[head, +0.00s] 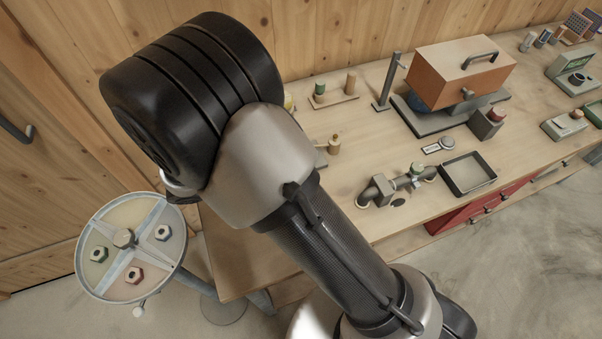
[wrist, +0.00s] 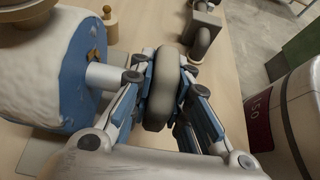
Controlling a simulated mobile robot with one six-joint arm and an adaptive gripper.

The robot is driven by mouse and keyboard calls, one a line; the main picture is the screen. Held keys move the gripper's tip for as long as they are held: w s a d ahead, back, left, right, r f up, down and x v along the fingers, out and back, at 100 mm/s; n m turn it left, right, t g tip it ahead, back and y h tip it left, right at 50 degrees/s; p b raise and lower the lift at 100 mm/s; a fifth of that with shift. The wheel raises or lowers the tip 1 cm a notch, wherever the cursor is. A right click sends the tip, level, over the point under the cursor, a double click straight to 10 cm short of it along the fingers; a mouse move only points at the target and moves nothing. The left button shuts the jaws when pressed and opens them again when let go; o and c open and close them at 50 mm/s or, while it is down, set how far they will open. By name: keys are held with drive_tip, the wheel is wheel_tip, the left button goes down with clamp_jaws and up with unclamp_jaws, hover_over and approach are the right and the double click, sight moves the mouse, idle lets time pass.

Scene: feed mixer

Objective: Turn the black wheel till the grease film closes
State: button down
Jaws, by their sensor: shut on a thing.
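In the wrist view, a dark grey wheel (wrist: 162,92) stands on edge between the fingers of my gripper (wrist: 166,86). My gripper is shut on the wheel, with one finger on each side of it. To the left is a rounded white body with a blue face (wrist: 88,58). A pale shaft (wrist: 105,77) comes out of this face toward the wheel. A small brown-orange patch shows on the blue face near the shaft. I cannot make out a grease film. In the head view my own arm hides the wheel and the gripper.
The wooden bench (head: 385,120) holds an orange box (head: 440,85), a dark tray (head: 468,189) and pipework (head: 412,178). A round table (head: 105,218) with several nuts stands at the left. In the wrist view, a white and red container (wrist: 292,115) stands close at the right.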

drive_tip(key=t+h, duration=0.1)
drive_tip(key=h, duration=0.2)
drive_tip(key=shift+a+f, duration=0.1)
drive_tip(key=shift+t+h+b, duration=0.4)
drive_tip(key=shift+h, duration=1.1)
drive_tip(key=c, duration=1.5)
unclamp_jaws()
wheel_tip(320, 180, up, 10)
drive_tip(key=shift+r, duration=0.15)
